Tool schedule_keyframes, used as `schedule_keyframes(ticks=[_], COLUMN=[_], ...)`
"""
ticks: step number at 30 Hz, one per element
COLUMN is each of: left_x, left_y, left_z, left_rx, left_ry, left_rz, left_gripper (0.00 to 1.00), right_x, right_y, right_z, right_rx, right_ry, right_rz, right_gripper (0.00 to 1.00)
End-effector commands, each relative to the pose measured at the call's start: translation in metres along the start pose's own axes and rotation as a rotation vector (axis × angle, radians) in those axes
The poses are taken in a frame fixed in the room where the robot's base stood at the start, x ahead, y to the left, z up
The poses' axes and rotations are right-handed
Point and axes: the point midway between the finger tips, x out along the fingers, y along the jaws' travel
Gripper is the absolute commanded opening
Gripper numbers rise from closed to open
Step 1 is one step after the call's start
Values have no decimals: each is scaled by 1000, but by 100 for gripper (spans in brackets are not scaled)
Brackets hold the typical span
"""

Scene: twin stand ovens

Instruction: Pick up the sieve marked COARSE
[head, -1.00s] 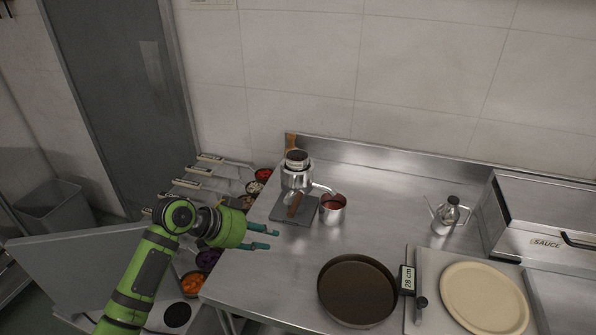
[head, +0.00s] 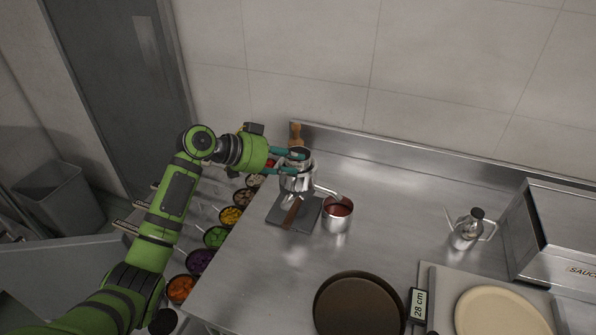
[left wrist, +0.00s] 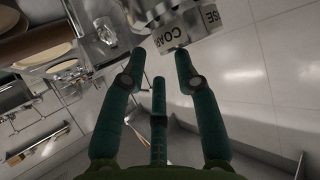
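The sieve (head: 299,154) is a round metal piece on top of a steel stack (head: 297,181) at the back left of the counter. In the left wrist view, white labels with "COAR" and "SE" show on the metal sieve (left wrist: 170,35), partly cut off by the frame. My left gripper (head: 298,163) is at the height of the sieve, its teal fingers apart and reaching to its left side. In the left wrist view the left gripper (left wrist: 160,58) is open with nothing between its fingertips. I cannot tell whether a finger touches the sieve. My right gripper is not in view.
A dark mat (head: 309,216) lies below the stack, and a red sauce pot (head: 337,216) with a ladle stands beside it. Several food tubs (head: 214,237) line the counter's left edge. A pan (head: 357,303) and an oil can (head: 467,232) are to the right. The mid-counter is clear.

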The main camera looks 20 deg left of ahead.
Motion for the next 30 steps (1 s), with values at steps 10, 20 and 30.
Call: schedule_keyframes(ticks=[10,20,30], left_x=[22,21,20], left_y=[0,-1,-2], left_z=[0,0,0], left_rx=[1,1,2], left_ry=[0,-1,1], left_rz=[-2,-4,-7], left_gripper=[31,0,0], right_x=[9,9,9], right_y=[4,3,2], right_z=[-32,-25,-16], right_rx=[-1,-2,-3], right_ry=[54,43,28], right_rz=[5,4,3], right_gripper=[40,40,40])
